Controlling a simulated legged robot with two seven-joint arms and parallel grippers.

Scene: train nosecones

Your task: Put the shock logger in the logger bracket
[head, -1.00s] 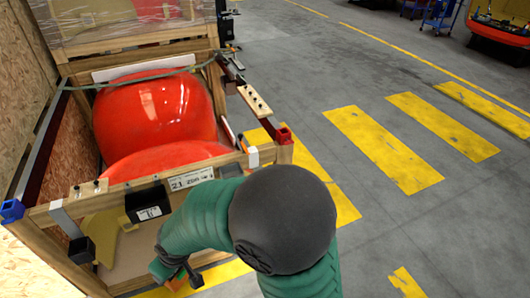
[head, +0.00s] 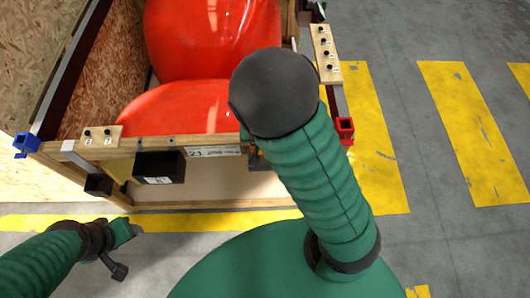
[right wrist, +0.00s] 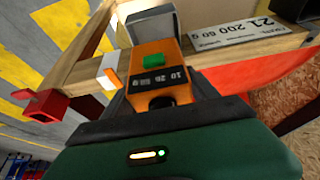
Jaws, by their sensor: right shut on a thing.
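The shock logger (right wrist: 155,62) is an orange block with a green button and a dark number strip. My right gripper (right wrist: 158,92) is shut on it in the right wrist view. In the head view my right arm mostly hides that gripper; a bit of orange shows beside the crate's front rail. A black box with a white label (head: 158,168), apparently the logger bracket, is fixed to the front rail, left of the number plate. The held logger is to the right of it. My left gripper (head: 127,252) is open and empty, low at the left, in front of the crate.
Red nosecones (head: 185,108) fill the crate. Striped floor at right is clear.

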